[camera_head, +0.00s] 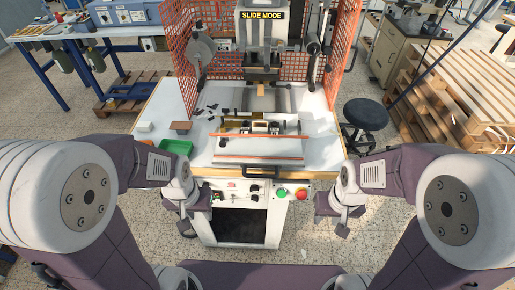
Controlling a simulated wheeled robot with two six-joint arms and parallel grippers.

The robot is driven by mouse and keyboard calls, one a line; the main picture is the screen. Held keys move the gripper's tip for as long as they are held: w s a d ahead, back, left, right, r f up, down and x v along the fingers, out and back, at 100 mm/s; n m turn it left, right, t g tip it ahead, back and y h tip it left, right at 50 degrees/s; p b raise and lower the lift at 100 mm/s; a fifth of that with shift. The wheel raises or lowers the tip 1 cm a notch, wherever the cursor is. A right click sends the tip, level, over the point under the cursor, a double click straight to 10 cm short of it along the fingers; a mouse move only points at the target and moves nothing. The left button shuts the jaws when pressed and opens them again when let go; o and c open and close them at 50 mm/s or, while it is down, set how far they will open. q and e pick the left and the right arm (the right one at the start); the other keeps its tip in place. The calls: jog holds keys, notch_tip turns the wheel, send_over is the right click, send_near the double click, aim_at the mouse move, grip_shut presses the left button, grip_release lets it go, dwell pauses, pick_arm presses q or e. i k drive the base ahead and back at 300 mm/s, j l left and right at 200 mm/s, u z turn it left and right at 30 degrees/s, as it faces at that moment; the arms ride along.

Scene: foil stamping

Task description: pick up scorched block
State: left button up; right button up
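A flat brown block (180,126) lies on the white left wing of the table, just behind the green tray (177,147). It is the darkest block there, but scorch marks are too small to make out. A small white block (145,127) lies to its left. A light tan block (261,90) is under the press head. My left gripper (188,230) hangs in front of the machine's left front edge, below and apart from the blocks. My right gripper (342,230) hangs near the right front edge. Both are too small to tell open from shut.
The foil stamping press (262,45) stands at the back centre, with orange mesh guards (213,25) around it. A control panel with a red button (302,193) is on the front. A black stool (366,114) and wooden pallets (455,95) stand to the right.

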aim_at(256, 126)
jog(key=i+l+u, duration=0.1)
jog(key=u, duration=0.25)
jog(key=l+u, duration=0.2)
jog(key=u, duration=0.15)
jog(key=i+l+u, duration=0.1)
jog(key=u, duration=0.25)
jog(key=l, duration=0.1)
